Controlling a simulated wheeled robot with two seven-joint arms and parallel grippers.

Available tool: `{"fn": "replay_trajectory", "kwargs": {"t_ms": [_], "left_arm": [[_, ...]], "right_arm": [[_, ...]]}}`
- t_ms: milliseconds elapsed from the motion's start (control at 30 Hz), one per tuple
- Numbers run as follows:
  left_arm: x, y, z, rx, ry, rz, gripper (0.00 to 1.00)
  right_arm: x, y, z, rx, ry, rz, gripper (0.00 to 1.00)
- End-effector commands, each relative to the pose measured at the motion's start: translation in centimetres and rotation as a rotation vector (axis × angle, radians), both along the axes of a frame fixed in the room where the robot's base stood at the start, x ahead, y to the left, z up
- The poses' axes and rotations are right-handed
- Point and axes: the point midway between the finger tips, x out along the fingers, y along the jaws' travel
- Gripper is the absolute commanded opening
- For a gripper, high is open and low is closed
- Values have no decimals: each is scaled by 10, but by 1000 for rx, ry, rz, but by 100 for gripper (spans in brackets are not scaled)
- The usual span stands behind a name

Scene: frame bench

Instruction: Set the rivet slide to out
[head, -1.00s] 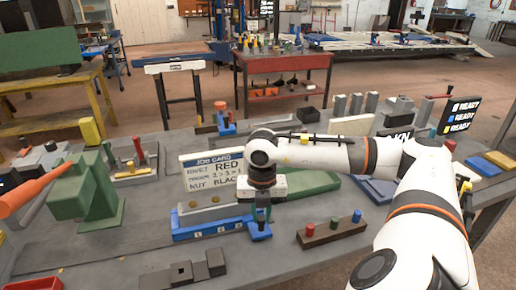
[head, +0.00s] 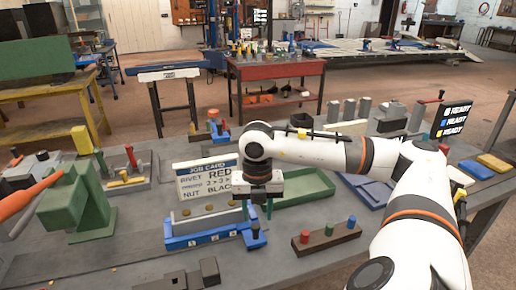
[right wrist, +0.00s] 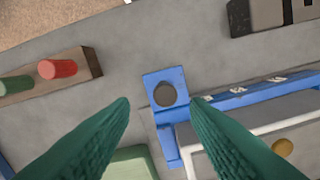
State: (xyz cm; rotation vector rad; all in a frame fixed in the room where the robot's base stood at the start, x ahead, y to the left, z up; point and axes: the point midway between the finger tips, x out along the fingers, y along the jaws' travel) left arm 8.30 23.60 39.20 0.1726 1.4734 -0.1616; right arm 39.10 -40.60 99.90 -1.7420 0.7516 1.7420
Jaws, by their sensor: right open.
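A blue fixture (head: 203,234) with numbered marks and a pale block stands in front of the job card (head: 207,180), which reads rivet RED. At its right end is a small blue block with a dark round knob (head: 254,238); I cannot tell for sure if this is the rivet slide. It also shows in the right wrist view (right wrist: 165,92). My right gripper (head: 257,210) is open and empty just above this block. In the wrist view its green fingertips (right wrist: 160,101) lie either side of the block, apart from it. My left gripper is not in view.
A wooden rack (head: 326,239) with red, blue and green pegs stands right of the fixture. A green tray (head: 300,187) lies behind my gripper. A green press (head: 75,207) with an orange handle stands at left. Small dark blocks (head: 190,277) lie in front.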

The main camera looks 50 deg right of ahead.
Motion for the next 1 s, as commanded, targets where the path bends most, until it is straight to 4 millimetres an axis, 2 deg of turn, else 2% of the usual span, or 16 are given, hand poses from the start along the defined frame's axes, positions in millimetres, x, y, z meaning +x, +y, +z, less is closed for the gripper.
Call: {"fn": "replay_trajectory", "kwargs": {"t_ms": [200, 400, 600, 1000], "left_arm": [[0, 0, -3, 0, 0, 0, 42], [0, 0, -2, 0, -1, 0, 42], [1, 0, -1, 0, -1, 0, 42], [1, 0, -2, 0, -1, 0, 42]], "right_arm": [[1, 0, 50, 2, -8, 0, 43], [0, -1, 79, 2, -4, -1, 43], [-1, -1, 88, 1, -1, -2, 43], [-1, -1, 88, 1, -1, -2, 43]]}}
